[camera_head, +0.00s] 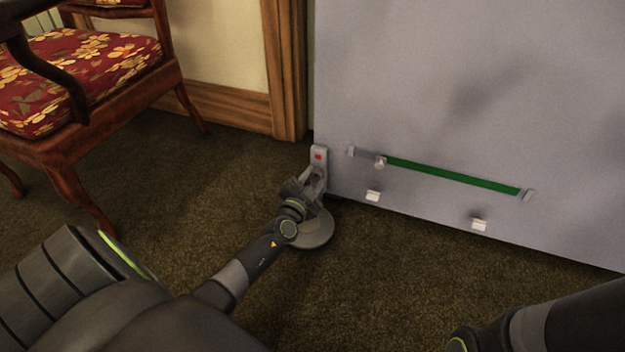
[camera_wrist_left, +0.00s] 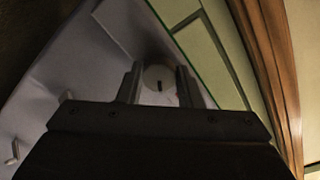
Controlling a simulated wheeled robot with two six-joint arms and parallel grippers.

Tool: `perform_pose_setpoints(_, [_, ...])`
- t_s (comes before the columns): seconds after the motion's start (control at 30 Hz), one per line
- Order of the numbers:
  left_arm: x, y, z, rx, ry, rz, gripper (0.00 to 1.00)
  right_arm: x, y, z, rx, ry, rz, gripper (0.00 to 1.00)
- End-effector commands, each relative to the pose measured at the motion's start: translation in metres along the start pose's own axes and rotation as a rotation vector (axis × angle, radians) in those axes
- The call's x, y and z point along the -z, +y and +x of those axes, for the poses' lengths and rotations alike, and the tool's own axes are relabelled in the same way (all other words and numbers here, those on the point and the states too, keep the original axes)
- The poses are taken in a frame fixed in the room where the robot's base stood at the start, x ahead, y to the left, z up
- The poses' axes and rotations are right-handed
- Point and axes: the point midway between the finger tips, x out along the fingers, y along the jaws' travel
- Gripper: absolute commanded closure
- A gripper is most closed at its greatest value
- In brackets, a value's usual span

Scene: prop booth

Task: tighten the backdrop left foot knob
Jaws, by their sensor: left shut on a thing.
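The backdrop (camera_head: 440,100) is a large grey panel standing at the right of the head view. Its left foot has a round grey base (camera_head: 318,232) on the carpet and an upright bracket with a red mark (camera_head: 318,156) at the panel's lower left corner. My left gripper (camera_head: 314,183) is at this bracket, shut on the left foot knob. The knob (camera_wrist_left: 156,77) shows in the left wrist view as a pale round disc with a short dark mark, between the two fingers. In the head view the gripper hides the knob. My right gripper is out of view.
A wooden chair with a red floral seat (camera_head: 75,75) stands at the left. A green strip with a slider knob (camera_head: 380,162) and two small white tabs (camera_head: 373,195) are on the panel. Wood trim (camera_head: 285,70) rises behind the foot. Carpet in front is clear.

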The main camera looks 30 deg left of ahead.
Motion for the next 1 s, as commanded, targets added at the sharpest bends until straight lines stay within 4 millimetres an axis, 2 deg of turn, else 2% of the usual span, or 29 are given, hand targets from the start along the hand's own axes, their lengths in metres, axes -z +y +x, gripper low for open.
perform_pose_setpoints(0.27, [0.0004, 0.0003, 0.0, -0.007, -0.006, 0.201, 0.91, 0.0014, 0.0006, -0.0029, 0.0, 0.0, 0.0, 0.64])
perform_pose_setpoints(1.0, [0.0022, -0.0003, 0.0001, -0.027, -0.033, 0.9, 0.91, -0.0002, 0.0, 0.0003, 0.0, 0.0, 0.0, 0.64])
